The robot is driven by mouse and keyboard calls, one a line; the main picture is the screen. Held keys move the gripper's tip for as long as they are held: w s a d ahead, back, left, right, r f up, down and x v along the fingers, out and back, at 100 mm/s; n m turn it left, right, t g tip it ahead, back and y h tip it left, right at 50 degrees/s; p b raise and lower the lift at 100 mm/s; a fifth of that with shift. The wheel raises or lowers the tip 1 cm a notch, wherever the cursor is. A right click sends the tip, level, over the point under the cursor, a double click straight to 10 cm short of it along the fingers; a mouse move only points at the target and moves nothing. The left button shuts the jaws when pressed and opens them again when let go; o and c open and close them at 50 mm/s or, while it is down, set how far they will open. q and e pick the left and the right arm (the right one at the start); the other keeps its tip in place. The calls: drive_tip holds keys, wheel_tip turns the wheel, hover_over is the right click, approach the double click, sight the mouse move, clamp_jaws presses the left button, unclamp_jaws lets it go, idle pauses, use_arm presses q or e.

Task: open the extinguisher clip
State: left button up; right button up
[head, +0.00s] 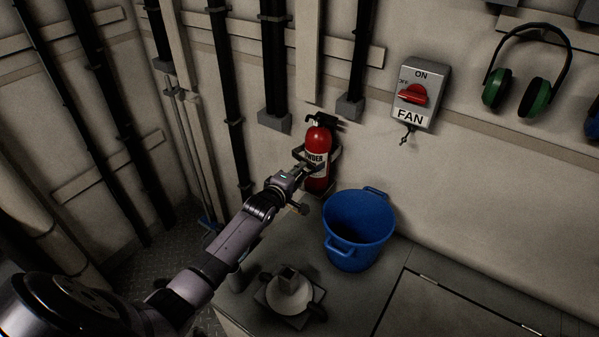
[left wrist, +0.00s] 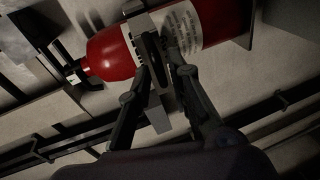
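The red fire extinguisher (head: 319,143) stands upright against the wall in the head view. It lies slanted across the top of the left wrist view (left wrist: 112,54). The extinguisher clip (left wrist: 158,117) is a grey band with a latch piece across the cylinder. In the head view it is a dark bracket around the cylinder, partly hidden by my gripper. My left gripper (head: 306,170) is at the front of the extinguisher. In the left wrist view its fingertips (left wrist: 162,45) are close together, with the grey latch piece between them. The clip looks closed around the cylinder. My right gripper is not in view.
A blue bucket (head: 350,252) stands on the grey bench just right of my left gripper. A pale object on a square base (head: 288,294) is in front. A fan switch box (head: 418,92) and green ear muffs (head: 543,92) hang on the wall. Dark pipes run down the wall.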

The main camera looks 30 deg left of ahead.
use_arm(q)
drive_tip(key=shift+o, duration=0.8)
drive_tip(key=v, duration=1.2)
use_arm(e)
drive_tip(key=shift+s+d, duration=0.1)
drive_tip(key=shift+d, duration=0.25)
use_arm(q)
drive_tip(key=shift+c, duration=0.5)
